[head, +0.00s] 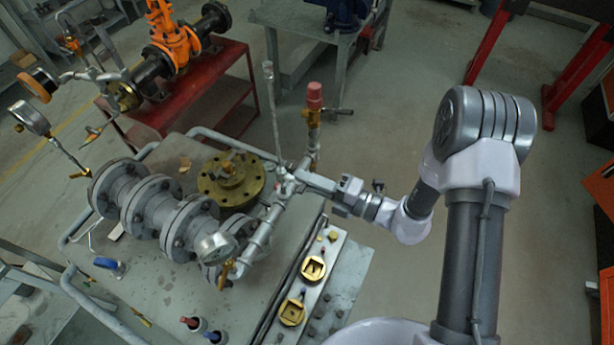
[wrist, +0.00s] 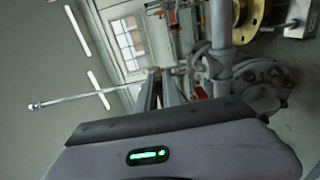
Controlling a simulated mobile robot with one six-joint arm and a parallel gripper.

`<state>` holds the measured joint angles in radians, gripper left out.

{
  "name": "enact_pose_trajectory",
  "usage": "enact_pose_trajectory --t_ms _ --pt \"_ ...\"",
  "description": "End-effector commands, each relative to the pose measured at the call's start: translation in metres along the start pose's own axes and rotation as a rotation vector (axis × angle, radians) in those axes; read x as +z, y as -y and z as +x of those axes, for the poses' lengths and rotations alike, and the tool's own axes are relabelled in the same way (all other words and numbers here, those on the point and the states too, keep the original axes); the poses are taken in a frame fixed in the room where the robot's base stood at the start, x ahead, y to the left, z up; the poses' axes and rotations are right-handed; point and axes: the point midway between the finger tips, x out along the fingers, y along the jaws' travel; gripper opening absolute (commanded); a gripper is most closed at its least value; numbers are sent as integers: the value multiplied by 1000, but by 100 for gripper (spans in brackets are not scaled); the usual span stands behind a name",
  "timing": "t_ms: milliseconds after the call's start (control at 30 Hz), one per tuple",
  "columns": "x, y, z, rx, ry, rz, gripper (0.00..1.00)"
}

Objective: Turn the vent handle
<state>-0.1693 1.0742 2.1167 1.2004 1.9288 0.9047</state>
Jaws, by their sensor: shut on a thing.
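A long thin grey handle (head: 272,110) stands nearly upright from the pipework in the head view, which I take to be the vent handle. Its lower end meets the pipe fitting beside my gripper (head: 290,182). In the wrist view the handle (wrist: 85,98) runs out to the left from my fingertips (wrist: 163,76). My gripper is shut on the handle close to its lower end. The exact contact between fingers and handle is small and partly hidden.
A red-capped brass valve (head: 314,105) rises just behind my gripper. Flanged grey pipes (head: 150,205), a brass flange (head: 232,180) and a gauge (head: 215,247) lie to the left. A red bench (head: 215,85) with an orange valve (head: 172,40) stands behind. Floor to the right is open.

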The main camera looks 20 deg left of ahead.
Motion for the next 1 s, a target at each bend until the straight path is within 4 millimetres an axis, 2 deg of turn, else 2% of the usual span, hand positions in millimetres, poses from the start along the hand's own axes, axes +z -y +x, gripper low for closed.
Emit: enact_pose_trajectory --t_ms 433,467,567,1000 --pt "0 0 0 0 0 11 0" --pt "0 0 0 0 0 11 14" --pt "0 0 0 0 0 10 32" --pt "0 0 -1 0 0 9 32"
